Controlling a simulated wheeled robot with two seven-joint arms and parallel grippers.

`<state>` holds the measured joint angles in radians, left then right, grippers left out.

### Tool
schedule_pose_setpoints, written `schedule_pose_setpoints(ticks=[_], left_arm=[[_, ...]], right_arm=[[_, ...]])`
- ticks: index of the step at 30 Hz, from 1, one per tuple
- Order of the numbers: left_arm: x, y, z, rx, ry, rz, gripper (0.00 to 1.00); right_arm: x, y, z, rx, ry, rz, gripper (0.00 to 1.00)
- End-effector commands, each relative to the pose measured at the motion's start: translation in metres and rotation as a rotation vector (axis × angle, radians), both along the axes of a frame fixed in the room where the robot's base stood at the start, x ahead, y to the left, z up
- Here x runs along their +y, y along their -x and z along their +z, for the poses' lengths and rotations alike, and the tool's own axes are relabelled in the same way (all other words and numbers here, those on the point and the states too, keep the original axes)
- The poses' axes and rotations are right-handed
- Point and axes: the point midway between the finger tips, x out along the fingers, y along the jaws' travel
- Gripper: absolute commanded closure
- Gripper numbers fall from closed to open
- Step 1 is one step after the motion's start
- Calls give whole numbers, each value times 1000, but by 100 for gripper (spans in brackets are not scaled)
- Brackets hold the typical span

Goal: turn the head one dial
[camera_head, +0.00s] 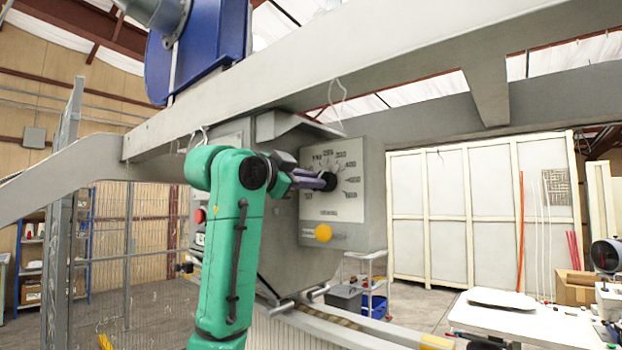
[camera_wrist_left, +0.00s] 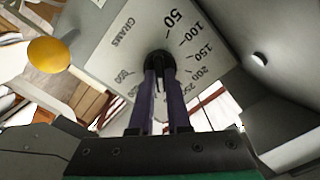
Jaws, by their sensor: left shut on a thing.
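The dial is a black round knob (camera_head: 329,181) on a pale scale plate (camera_head: 345,208) marked with gram numbers, on the front of a grey box. The knob also shows in the left wrist view (camera_wrist_left: 158,61), with the numbers around it. My left gripper (camera_head: 321,181) reaches it from the left on a green arm. Its two purple fingers, seen in the left wrist view (camera_wrist_left: 160,78), are shut on the knob and hide part of it. The knob's pointer cannot be made out. My right gripper is not in view.
A yellow button (camera_head: 323,233) sticks out below the dial, and a red button (camera_head: 199,215) is on a box to the left. A grey beam (camera_head: 330,65) runs above. A white table (camera_head: 520,318) stands at the lower right, clear of the arm.

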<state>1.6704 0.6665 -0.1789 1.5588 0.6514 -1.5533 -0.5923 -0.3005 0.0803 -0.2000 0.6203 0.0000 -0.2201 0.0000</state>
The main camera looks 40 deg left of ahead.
Motion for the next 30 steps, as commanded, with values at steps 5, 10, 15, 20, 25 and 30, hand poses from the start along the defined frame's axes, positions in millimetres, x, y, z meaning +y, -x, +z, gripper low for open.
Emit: schedule_pose_setpoints(ticks=[5,10,15,20,25,30], left_arm=[[0,0,1,2,-137,1,100],[0,0,1,3,-233,1,100],[0,0,1,5,-293,1,100],[0,0,0,5,-318,0,100],[0,0,0,6,-324,0,100],[0,0,0,6,-323,0,100]], right_arm=[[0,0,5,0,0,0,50],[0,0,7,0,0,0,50],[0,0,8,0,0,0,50],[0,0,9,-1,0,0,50],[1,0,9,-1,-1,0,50],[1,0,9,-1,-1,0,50]])
